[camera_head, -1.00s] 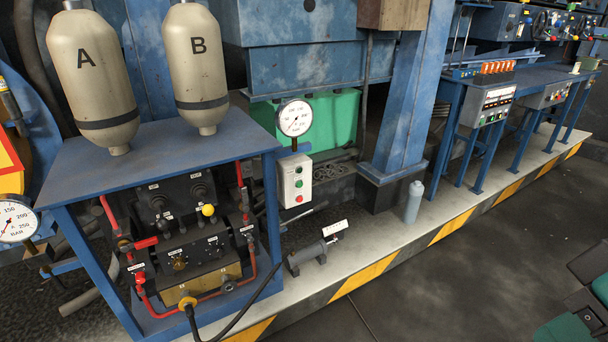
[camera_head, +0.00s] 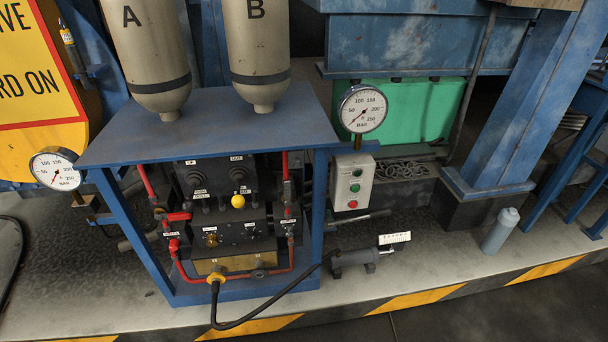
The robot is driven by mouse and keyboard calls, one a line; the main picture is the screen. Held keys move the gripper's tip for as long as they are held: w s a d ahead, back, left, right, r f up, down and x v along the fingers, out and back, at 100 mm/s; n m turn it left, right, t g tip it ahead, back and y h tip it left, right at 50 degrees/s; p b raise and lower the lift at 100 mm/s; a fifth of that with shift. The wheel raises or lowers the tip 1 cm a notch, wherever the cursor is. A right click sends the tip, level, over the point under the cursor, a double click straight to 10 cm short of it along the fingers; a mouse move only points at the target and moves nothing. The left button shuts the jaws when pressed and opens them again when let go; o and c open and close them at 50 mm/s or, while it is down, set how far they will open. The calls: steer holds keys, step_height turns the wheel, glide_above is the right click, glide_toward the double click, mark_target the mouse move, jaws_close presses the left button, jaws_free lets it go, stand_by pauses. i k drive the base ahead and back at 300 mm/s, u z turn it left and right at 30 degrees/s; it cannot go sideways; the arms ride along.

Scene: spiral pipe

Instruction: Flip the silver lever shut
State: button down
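A blue-framed hydraulic stand (camera_head: 230,125) holds black valve blocks (camera_head: 222,182) with red pipes, red handles (camera_head: 178,216) and a yellow knob (camera_head: 238,201). I cannot make out with certainty which part is the silver lever. Small metal fittings (camera_head: 259,272) show low on the stand, too small to tell their shape. A grey cylinder (camera_head: 352,262) with a white label lies on the floor to the right of the stand, and a grey rod (camera_head: 362,218) lies behind it. My gripper is not in view.
Two tanks, A (camera_head: 150,60) and B (camera_head: 257,60), stand on top. Gauges flank the stand at left (camera_head: 55,169) and right (camera_head: 362,109), above a button box (camera_head: 351,182). A black hose (camera_head: 270,308) loops in front. A grey bottle (camera_head: 500,231) stands at right.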

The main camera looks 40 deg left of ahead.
mark_target(287, 184)
steer(key=u, duration=0.6)
steer(key=i, duration=0.9)
steer(key=u, duration=0.75)
